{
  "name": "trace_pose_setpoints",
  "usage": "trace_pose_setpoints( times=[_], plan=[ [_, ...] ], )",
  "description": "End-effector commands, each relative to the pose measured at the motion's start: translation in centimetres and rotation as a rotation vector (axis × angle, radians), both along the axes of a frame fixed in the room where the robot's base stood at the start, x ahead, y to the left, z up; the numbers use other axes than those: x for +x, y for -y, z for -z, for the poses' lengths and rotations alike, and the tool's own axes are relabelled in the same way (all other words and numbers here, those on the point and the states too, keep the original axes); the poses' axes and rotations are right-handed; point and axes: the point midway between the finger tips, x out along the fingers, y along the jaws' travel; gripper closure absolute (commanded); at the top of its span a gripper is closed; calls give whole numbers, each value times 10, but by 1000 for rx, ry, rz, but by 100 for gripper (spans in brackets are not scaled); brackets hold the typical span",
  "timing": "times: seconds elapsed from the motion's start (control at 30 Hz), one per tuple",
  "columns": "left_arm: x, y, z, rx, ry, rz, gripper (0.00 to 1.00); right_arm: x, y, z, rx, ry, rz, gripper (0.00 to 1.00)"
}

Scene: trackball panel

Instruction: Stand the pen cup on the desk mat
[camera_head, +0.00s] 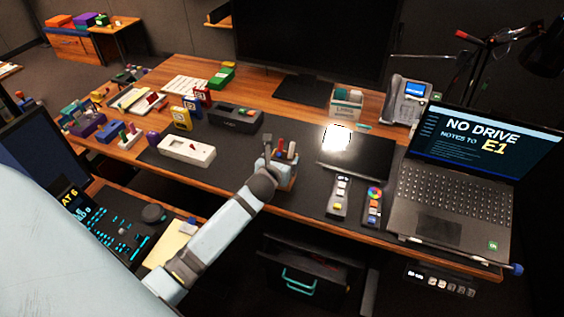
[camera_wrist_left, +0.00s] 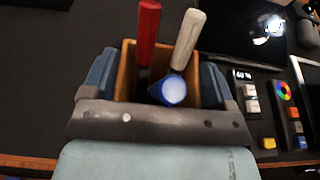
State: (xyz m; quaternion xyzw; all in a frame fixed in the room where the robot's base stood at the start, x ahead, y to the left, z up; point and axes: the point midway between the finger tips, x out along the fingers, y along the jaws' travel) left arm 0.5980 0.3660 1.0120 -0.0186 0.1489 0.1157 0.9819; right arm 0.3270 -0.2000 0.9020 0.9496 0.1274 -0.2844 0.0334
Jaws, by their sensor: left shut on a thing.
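The pen cup (camera_head: 287,184) is a square orange-brown cup holding a red-handled tool, a white-handled tool and a blue item with a pale end. My left gripper (camera_head: 275,168) is shut on it, near the front of the dark desk mat (camera_head: 228,178). In the left wrist view, the cup (camera_wrist_left: 127,72) sits upright between the two blue-grey fingers (camera_wrist_left: 157,82), with the mat (camera_wrist_left: 40,60) around it. The cup's base is hidden, so I cannot tell whether it touches the mat. My right gripper is not in view.
A black tablet (camera_head: 357,153) and two small button panels (camera_head: 339,196) (camera_head: 374,207) lie right of the cup, with the laptop (camera_head: 450,185) beyond. A white box (camera_head: 187,150) and a dark box (camera_head: 235,117) lie to the left. The mat between is clear.

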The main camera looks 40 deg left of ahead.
Motion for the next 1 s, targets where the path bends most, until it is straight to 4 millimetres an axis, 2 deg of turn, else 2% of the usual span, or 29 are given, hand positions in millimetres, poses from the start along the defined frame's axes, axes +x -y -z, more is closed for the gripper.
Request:
trace_pose_setpoints(
  times=[0.1,0.47,0.5,0.57,0.87,1.0],
  plan=[
    [0,0,9,-1,1,0,62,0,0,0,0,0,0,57],
    [0,0,12,2,2,1,62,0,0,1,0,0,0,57],
    [0,0,13,2,1,1,16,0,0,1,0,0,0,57],
    [0,0,12,1,1,0,2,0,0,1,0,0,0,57],
    [0,0,9,-1,1,0,0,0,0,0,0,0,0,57],
    [-16,3,6,4,-2,0,0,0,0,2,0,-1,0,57]
  ],
)
